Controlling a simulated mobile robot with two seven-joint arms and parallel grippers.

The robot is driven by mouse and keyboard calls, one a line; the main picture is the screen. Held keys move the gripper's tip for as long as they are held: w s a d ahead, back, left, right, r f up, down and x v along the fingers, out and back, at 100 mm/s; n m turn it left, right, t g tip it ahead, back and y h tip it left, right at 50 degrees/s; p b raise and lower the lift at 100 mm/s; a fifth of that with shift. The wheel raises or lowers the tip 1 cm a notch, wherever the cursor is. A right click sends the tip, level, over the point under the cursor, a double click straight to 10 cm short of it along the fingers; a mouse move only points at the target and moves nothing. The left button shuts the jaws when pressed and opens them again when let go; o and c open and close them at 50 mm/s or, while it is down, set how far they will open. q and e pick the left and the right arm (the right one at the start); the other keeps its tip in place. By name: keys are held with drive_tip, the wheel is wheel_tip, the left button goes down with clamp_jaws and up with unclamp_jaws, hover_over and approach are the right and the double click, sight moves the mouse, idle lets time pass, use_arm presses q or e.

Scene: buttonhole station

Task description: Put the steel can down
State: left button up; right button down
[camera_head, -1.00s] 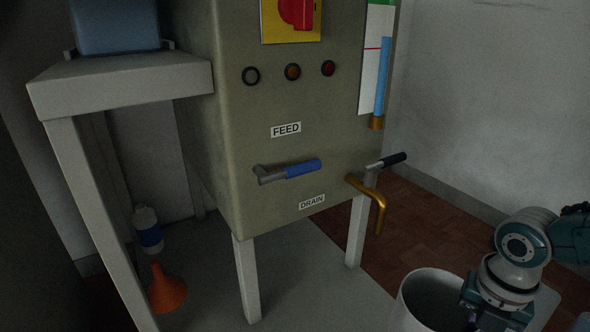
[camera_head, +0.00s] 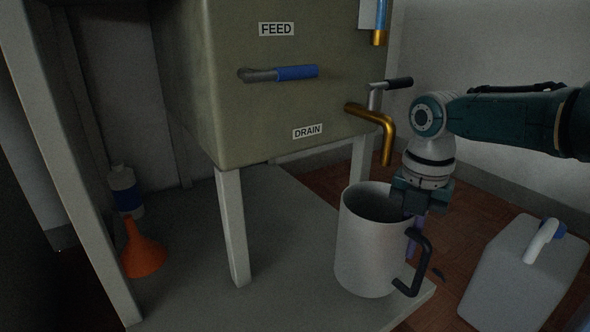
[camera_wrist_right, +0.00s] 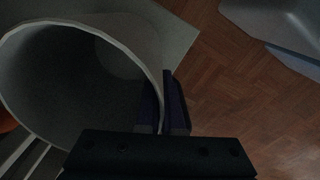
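The steel can (camera_head: 368,245), a grey open-topped cylinder with a black side handle (camera_head: 423,262), stands upright low in front of the machine in the head view. My right gripper (camera_head: 414,217) comes down onto the right part of its rim, near the handle. In the right wrist view, the can's open mouth (camera_wrist_right: 75,75) fills the left side, and the gripper (camera_wrist_right: 162,105) is shut on the can's wall, one finger inside and one outside. The can looks empty. Whether its base touches the platform cannot be told. My left gripper is not in view.
The grey platform (camera_head: 290,255) lies below the can and ends just right of it. The brass drain spout (camera_head: 386,140) hangs close behind the can. A white jerrycan (camera_head: 520,275) stands on the brown floor at right. An orange funnel (camera_head: 142,252) and a bottle (camera_head: 126,190) are at left.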

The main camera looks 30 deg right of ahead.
drive_tip(key=shift+f, duration=0.15)
drive_tip(key=c, duration=1)
unclamp_jaws()
drive_tip(key=shift+f, duration=0.1)
drive_tip(key=shift+c, duration=0.2)
